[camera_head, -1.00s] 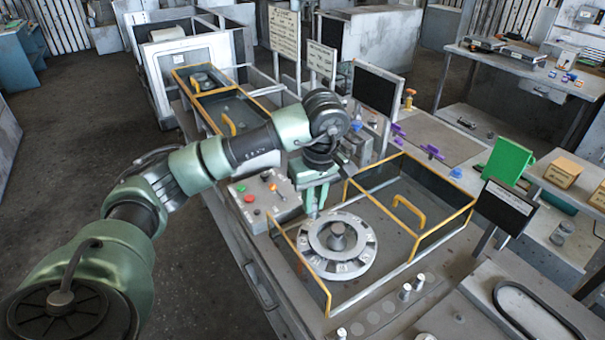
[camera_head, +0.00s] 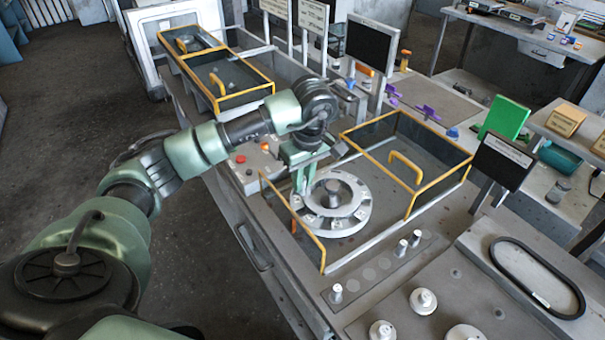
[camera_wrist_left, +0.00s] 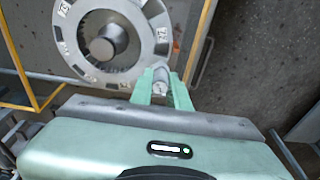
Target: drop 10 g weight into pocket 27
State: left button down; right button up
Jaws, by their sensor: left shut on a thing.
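The round ring of numbered pockets (camera_head: 350,222) with a dark central knob (camera_head: 333,188) sits inside the yellow-framed enclosure. My left gripper (camera_head: 304,188) points down at the ring's back-left edge. In the left wrist view the green fingers (camera_wrist_left: 162,86) are shut on a small silver cylindrical weight (camera_wrist_left: 160,73), right at the ring's outer rim. Whether the weight touches the ring or hangs above it I cannot tell. Small labels show on the ring (camera_wrist_left: 118,75), but I cannot read surely which is 27. My right gripper is not in view.
The yellow-edged guard (camera_head: 305,232) stands close beside the ring, and a clear box with a yellow handle (camera_head: 405,166) stands to its right. Small weights (camera_head: 337,294) stand on a strip in front, with larger ones (camera_head: 423,300) nearer. A button box (camera_head: 258,165) is behind left.

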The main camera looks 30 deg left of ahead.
aim_at(302, 193)
pick_arm(q)
notch_tip(302, 193, down, 5)
jog(key=shift+r+b, duration=0.15)
jog(key=shift+b, duration=0.95)
jog(key=shift+f+b, duration=0.95)
jog(key=shift+f, duration=0.25)
jog(key=shift+f+b, duration=0.2)
jog(key=shift+b, duration=0.25)
jog(key=shift+s+f, duration=0.1)
jog(key=shift+f, duration=0.15)
